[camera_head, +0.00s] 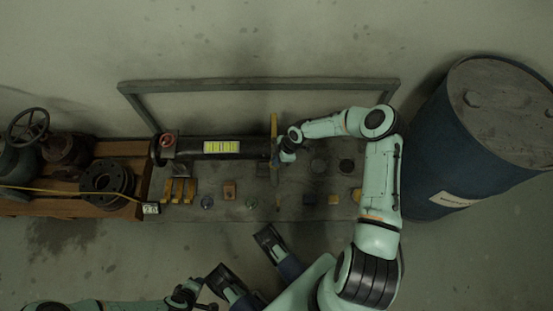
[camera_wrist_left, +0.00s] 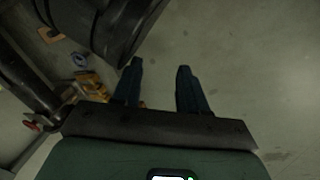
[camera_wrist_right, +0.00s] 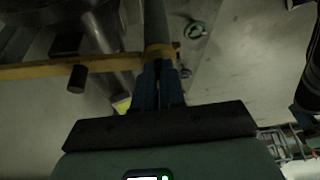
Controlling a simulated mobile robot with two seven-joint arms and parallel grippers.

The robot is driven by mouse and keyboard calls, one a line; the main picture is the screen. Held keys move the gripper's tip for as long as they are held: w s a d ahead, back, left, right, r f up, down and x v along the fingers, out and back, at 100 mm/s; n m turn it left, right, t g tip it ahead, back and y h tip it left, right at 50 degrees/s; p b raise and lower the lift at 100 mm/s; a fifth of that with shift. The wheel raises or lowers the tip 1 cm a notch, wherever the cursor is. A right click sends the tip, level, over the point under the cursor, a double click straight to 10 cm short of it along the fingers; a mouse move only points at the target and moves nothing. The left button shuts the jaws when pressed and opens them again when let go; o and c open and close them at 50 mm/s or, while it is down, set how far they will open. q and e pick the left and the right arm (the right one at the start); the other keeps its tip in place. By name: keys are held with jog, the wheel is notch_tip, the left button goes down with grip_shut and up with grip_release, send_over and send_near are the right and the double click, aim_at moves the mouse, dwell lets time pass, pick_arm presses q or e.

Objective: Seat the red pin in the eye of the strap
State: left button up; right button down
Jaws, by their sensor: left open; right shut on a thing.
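My right gripper (camera_head: 282,157) is at the right end of the dark pipe, against an upright yellow bar (camera_head: 274,126), possibly the strap. In the right wrist view its fingers (camera_wrist_right: 158,82) are close together at the yellow bar (camera_wrist_right: 100,63) and shut on it, as far as I can tell. I cannot make out an eye. A red piece (camera_head: 168,140) sits at the pipe's left end; whether it is the red pin I cannot tell. My left gripper (camera_head: 190,294) is low in the head view, away from the bench. Its fingers (camera_wrist_left: 160,72) are apart and empty.
The dark pipe (camera_head: 206,147) with a yellow label lies along the grey bench (camera_head: 240,212). Small blocks and fittings stand along its front. A blue drum (camera_head: 440,145) stands at right, a wooden pallet (camera_head: 125,149) with flanged parts at left. The floor in front is mostly bare.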

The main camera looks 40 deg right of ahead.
jog(key=c, duration=1.2)
grip_release()
jog(key=shift+f, duration=0.1)
pick_arm(q)
jog(key=shift+s, duration=0.15)
